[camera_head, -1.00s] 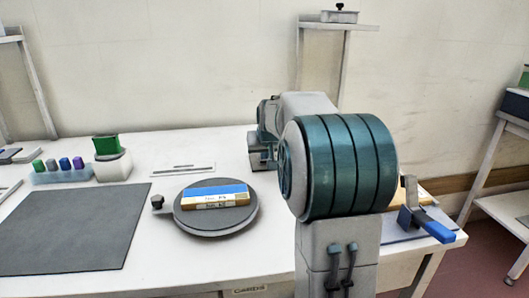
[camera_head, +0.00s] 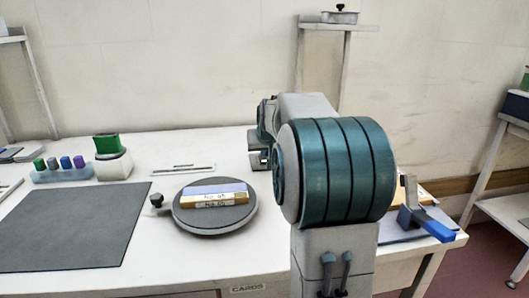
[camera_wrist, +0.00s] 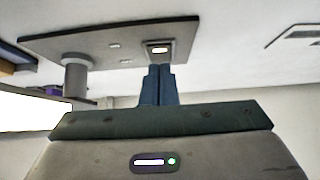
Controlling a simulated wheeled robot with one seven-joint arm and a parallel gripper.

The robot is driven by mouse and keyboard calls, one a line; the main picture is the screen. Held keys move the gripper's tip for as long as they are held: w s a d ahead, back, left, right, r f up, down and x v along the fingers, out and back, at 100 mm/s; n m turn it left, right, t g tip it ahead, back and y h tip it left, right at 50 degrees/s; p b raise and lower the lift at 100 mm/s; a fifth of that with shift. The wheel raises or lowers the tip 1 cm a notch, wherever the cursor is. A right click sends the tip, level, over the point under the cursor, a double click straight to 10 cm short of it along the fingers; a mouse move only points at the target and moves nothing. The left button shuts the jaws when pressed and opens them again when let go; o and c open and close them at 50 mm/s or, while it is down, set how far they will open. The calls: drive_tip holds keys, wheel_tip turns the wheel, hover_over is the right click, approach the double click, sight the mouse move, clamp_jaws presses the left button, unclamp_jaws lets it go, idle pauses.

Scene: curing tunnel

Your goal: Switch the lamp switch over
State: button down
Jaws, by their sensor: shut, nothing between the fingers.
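In the wrist view, a small pale switch (camera_wrist: 158,50) in a darker frame sits on a grey panel (camera_wrist: 100,43). My gripper (camera_wrist: 158,68) is shut and empty, with its two teal fingers side by side. Its fingertips are right at the lower edge of the switch frame in the picture; I cannot tell whether they touch it. In the head view my arm covers this area, and the switch and fingertips do not show clearly.
A round grey turntable (camera_head: 215,226) carries a labelled block (camera_head: 215,196). A dark mat (camera_head: 70,228), a green-topped container (camera_head: 113,165) and a blue-handled tool (camera_head: 430,222) are on the white table (camera_head: 180,268). A grey cylinder (camera_wrist: 76,76) shows beside the panel.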

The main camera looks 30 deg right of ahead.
drive_tip(key=shift+r, duration=0.1)
drive_tip(key=p+v, duration=0.4)
drive_tip(key=v, duration=0.9)
drive_tip(key=shift+r, duration=0.15)
drive_tip(key=shift+w, duration=0.1)
drive_tip(key=s+a+n+g+y+p, duration=0.1)
drive_tip(key=s+a+g+p, duration=0.1)
drive_tip(key=s+a+p, duration=0.7)
drive_tip(key=s+a+n+g+y+p, duration=0.1)
drive_tip(key=s+a+n+g+p, duration=0.1)
drive_tip(key=s+a+p, duration=0.6)
drive_tip(key=s+a+r+g, duration=0.1)
drive_tip(key=s, duration=0.5)
drive_tip(key=shift+s+n+y+p, duration=0.3)
drive_tip(key=shift+s+p, duration=0.05)
